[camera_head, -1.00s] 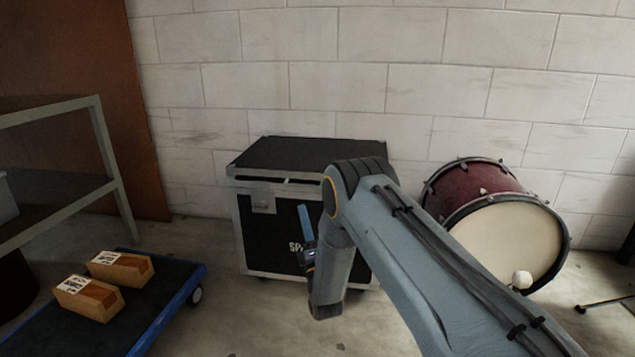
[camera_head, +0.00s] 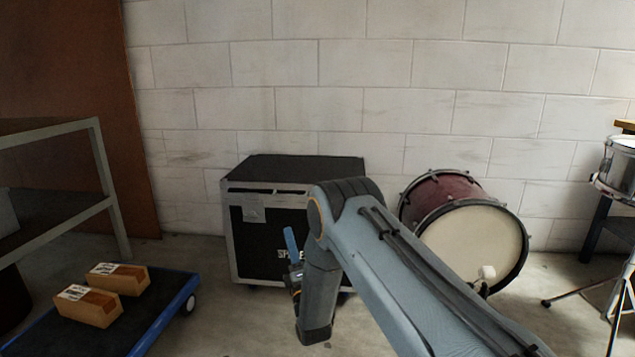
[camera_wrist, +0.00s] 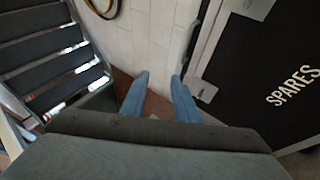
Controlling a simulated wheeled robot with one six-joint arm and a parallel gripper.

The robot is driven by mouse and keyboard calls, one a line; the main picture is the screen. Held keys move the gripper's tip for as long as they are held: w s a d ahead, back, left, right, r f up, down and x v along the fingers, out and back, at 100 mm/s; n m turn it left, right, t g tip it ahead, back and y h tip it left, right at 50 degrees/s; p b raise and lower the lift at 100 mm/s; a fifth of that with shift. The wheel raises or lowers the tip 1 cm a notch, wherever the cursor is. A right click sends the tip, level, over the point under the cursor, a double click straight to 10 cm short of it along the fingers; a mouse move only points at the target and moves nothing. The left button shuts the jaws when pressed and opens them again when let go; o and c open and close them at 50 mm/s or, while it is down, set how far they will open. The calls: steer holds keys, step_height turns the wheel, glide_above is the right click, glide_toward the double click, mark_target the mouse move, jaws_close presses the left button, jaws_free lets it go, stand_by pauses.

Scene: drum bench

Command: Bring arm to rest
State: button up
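My arm reaches across the lower middle of the head view, bent at the elbow in front of a black case. My gripper shows there only in part, as a blue finger (camera_head: 291,243) beside the forearm. In the wrist view both blue fingers of my gripper (camera_wrist: 160,82) stand apart with nothing between them, so it is open and empty. The black case (camera_head: 272,252), marked SPARES, stands on the floor against the wall behind my arm. It also shows at the right of the wrist view (camera_wrist: 255,75).
A grey shelf rack (camera_head: 108,185) stands at the left. A red bass drum (camera_head: 470,240) lies right of the case. A snare drum (camera_head: 618,170) is at the far right.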

steer(key=w+a+r+m+g, duration=0.2)
steer(key=a+r+m+g, duration=0.2)
steer(key=a+r+g, duration=0.15)
steer(key=s+a+r+m+g+h, duration=0.2)
steer(key=s+r+m+g, duration=0.3)
steer(key=s, duration=0.4)
steer(key=s+d+r+m+g+h, duration=0.1)
steer(key=s+d+m+g, duration=0.3)
steer(key=s, duration=1.1)
steer(key=s+d+r+m+g+h, duration=0.15)
steer(key=s+d+g, duration=0.35)
steer(key=s, duration=1)
steer(key=s+d+r+m+g+h, duration=0.1)
steer(key=s+d+m+g, duration=0.4)
steer(key=s, duration=1)
steer(key=d+r+m+t+h+p, duration=0.1)
steer(key=d+r+m+p, duration=0.1)
steer(key=d+r+p, duration=0.8)
steer(key=d+r+m+h+p, duration=0.1)
steer(key=d+r+p, duration=0.9)
steer(key=p, duration=1.4)
step_height(320, 180, up, 5)
steer(key=shift+d+f+m+t+p, duration=0.1)
steer(key=shift+d+m+t+p, duration=0.3)
steer(key=shift+m, duration=0.45)
